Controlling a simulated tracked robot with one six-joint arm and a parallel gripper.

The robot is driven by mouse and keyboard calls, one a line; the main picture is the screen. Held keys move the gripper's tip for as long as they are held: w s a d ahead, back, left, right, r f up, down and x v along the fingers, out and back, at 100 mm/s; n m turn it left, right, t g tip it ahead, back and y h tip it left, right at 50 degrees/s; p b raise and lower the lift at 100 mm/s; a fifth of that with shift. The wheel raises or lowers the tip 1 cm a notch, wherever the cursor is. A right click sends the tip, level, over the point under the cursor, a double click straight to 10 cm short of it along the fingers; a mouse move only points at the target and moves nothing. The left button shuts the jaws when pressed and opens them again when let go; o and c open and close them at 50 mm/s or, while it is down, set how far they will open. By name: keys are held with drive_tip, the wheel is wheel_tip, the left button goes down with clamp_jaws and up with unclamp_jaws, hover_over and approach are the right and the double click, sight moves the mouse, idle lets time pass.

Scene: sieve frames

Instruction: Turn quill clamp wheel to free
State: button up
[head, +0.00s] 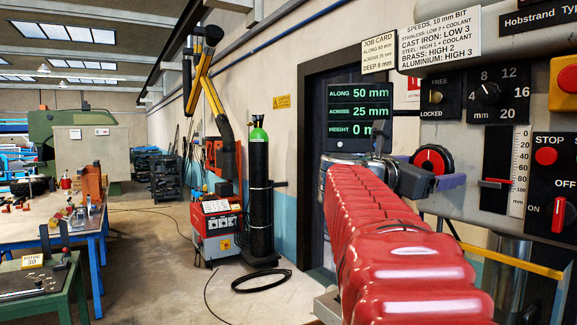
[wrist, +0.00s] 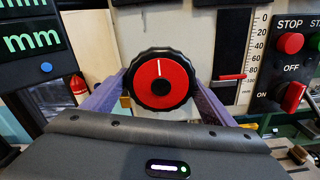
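The quill clamp wheel is most likely the black knurled wheel with a red face (head: 433,160) on the machine front. In the wrist view the wheel (wrist: 172,92) faces me, its white mark pointing nearly straight up. My gripper (head: 438,169) is at the wheel, at the end of my red-sleeved arm. Its purple fingers (wrist: 160,88) lie on either side of the wheel, close to the rim. They look open, and I see no clear grip. A small plate marked FREE and LOCKED (head: 448,99) sits above; its brass indicator is too small to read surely.
Right of the wheel are a depth scale with a red slider (head: 496,183), a STOP button (head: 546,156) and a red ON/OFF switch (head: 559,214). A readout screen (head: 360,107) stands left. The floor at left is partly clear.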

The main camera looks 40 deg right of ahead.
drive_tip(key=shift+o, duration=1.4)
drive_tip(key=shift+r, duration=0.2)
drive_tip(key=shift+a, duration=0.2)
drive_tip(key=shift+a, duration=0.25)
drive_tip(key=w+a, duration=0.2)
drive_tip(key=a, duration=1.1)
